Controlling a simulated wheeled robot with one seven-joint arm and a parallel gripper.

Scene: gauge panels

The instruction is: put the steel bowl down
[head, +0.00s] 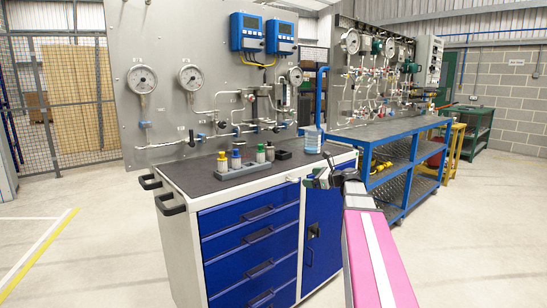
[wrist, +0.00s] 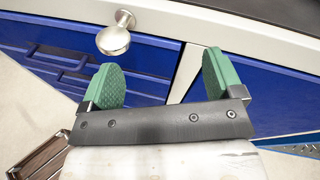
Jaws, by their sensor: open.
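I cannot make out a steel bowl in either view. My gripper (wrist: 164,84) has two green-padded fingers spread wide apart in the wrist view, with nothing held between them. In the head view my gripper (head: 322,178) is at the front right edge of the blue-drawered cabinet (head: 250,235), beside its dark top (head: 212,182). A rounded silver knob-like piece (wrist: 114,38) shows beyond the left finger in the wrist view, outside the jaws. The gap between the fingers faces the cabinet front.
A gauge panel (head: 165,45) stands behind. A blue workbench (head: 385,135) is at right. Floor at left is clear.

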